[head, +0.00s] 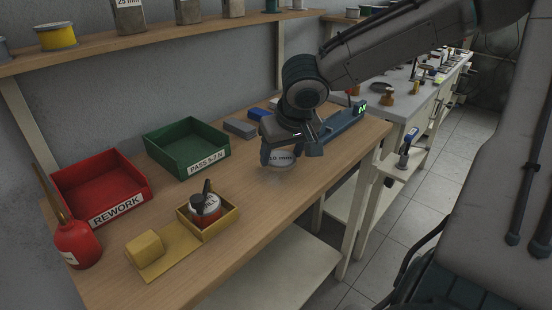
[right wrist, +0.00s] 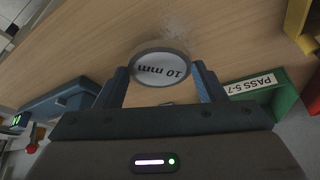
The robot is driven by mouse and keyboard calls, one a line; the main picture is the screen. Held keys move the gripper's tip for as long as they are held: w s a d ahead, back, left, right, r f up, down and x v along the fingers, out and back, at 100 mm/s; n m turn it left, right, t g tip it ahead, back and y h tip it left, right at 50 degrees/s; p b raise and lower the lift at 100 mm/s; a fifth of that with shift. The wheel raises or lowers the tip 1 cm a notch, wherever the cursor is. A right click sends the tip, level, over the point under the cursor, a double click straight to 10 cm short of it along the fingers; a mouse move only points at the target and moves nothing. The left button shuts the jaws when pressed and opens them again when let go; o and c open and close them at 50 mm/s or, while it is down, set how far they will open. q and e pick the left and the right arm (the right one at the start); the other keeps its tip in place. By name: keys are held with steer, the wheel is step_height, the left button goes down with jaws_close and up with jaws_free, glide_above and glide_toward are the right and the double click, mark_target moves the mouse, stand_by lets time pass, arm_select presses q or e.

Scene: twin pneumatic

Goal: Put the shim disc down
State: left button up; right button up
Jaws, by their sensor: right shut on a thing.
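The shim disc (head: 281,160) is a round grey disc with a white face reading about "10 mm". My right gripper (head: 282,155) is shut on it, one blue finger on each side. In the right wrist view, the disc (right wrist: 161,68) sits between the fingertips (right wrist: 162,76), its printed face toward the camera. It is over or on the bare wooden bench top (head: 210,184); I cannot tell whether it touches the wood. My left gripper is not in view.
A green "PASS" tray (head: 187,146) and red "REWORK" tray (head: 98,188) stand along the back. A yellow box (head: 224,226) holds a dark-topped container. A red bottle (head: 76,243) stands front left. A blue-grey gauge with green display (head: 343,130) lies right of the gripper.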

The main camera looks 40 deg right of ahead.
mark_target(277, 158)
steer(key=shift+w+d, duration=0.2)
steer(key=shift+w, duration=0.85)
steer(key=shift+w+f+b, duration=0.2)
steer(key=shift+f+b, duration=0.25)
steer(key=shift+f, duration=1.45)
steer(key=shift+f, duration=0.15)
steer(key=o, duration=1.1)
steer(key=shift+c, duration=0.2)
